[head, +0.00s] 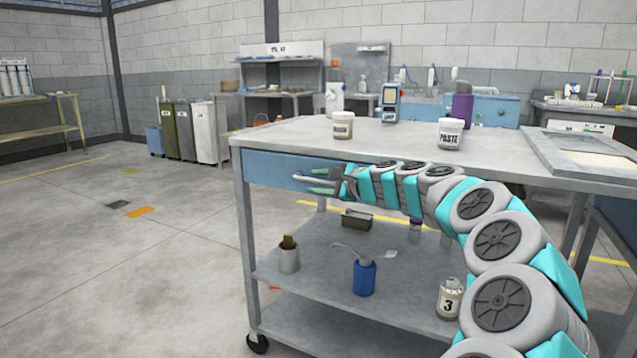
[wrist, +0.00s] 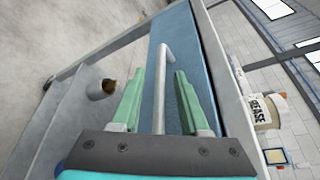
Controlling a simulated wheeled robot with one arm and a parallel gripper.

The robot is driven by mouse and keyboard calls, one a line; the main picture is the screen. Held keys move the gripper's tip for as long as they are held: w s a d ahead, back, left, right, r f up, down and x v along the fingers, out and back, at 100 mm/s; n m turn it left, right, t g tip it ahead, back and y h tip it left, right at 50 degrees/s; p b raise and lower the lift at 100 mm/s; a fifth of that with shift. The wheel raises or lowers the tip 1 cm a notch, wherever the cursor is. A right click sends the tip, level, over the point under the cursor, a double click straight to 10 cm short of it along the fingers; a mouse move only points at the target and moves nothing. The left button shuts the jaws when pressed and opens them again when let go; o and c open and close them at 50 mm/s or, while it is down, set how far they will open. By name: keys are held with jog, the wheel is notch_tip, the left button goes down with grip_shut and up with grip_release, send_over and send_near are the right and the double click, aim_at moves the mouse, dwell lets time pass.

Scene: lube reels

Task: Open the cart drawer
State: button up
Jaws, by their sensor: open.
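The cart (head: 300,140) has a grey top and a blue drawer (head: 270,167) just under it. The drawer front looks flush with the cart frame. A pale bar handle (head: 303,177) stands out from the drawer front. My gripper (head: 318,181) is at the handle, with its green fingers apart. In the wrist view the handle (wrist: 164,60) runs between the two open fingers, with a gap on each side. The blue drawer front (wrist: 185,30) shows behind it. My arm hides the right part of the drawer in the head view.
A grease jar (head: 343,125), a paste jar (head: 450,133) and a purple bottle (head: 462,108) stand on the cart top. The lower shelf holds a blue container (head: 364,278), a grey cup (head: 289,258) and a numbered jar (head: 449,298).

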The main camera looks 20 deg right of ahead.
grip_shut()
dwell(0.3)
dwell(1.1)
